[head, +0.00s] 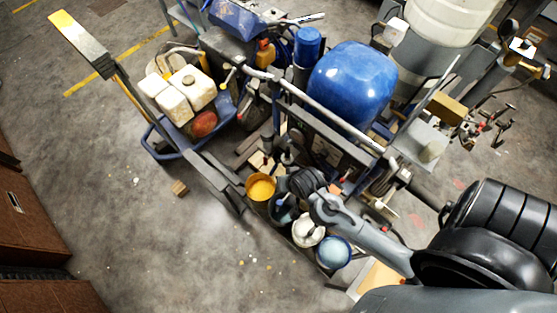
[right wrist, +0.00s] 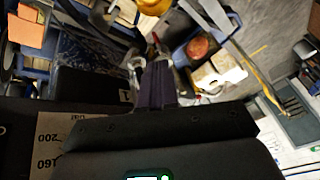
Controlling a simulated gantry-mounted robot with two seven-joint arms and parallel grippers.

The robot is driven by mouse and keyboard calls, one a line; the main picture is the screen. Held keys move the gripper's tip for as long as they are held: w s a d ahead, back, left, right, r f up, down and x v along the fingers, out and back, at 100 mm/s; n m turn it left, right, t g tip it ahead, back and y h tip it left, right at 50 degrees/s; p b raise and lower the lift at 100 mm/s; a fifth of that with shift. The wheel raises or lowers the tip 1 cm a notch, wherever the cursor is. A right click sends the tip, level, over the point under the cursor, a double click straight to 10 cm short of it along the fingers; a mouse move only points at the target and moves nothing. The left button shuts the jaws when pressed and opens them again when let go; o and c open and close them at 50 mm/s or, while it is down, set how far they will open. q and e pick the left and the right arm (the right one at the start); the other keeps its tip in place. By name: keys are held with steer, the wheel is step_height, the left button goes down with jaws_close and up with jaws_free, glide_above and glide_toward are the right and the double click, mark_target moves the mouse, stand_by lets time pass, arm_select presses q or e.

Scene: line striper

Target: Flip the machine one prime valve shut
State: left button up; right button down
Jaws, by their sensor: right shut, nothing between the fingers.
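The line striper (head: 320,135) stands in the middle of the head view, with a large blue rounded tank (head: 352,82) on it. My right arm reaches in from the lower right, and my right gripper (head: 288,182) is over the machine's near side, among its dark frame parts. In the right wrist view my right gripper (right wrist: 157,85) is shut and empty, its fingers together. A dark panel (right wrist: 92,84) with a small "1" label (right wrist: 125,97) is just left of the fingers. I cannot make out the prime valve or its lever position. My left gripper is not in view.
Open paint pots, one yellow (head: 261,188) and one pale blue (head: 333,252), stand along the machine's near side. A blue tray (head: 160,155) holding white jugs (head: 174,105) is at left. A metal handlebar (head: 330,117) crosses the machine. Floor at lower left is mostly clear.

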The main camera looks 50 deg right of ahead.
mark_target(265, 160)
steer(key=w+d+f+m+h+b, duration=0.1)
steer(key=w+d+f+m+b, duration=0.1)
steer(key=f+b, duration=0.5)
steer(key=w+d+f+m+h+b, duration=0.1)
steer(key=w+d+f+m+b, duration=0.1)
steer(key=w+f+m+b, duration=0.2)
steer(key=w+d+f+m+h+b, duration=0.1)
steer(key=w+d+f+m+b, duration=0.1)
steer(key=f+b, duration=0.8)
step_height(265, 160, down, 6)
steer(key=w+d, duration=0.1)
steer(key=w, duration=0.1)
steer(key=shift+w+m+t, duration=0.35)
steer(key=shift+m+t, duration=0.05)
steer(key=w+d+f+b, duration=0.3)
steer(key=w+f+b, duration=0.1)
steer(key=w+f, duration=0.4)
steer(key=shift+w+d+b, duration=0.15)
steer(key=shift+w+b, duration=0.2)
steer(key=shift+b, duration=0.05)
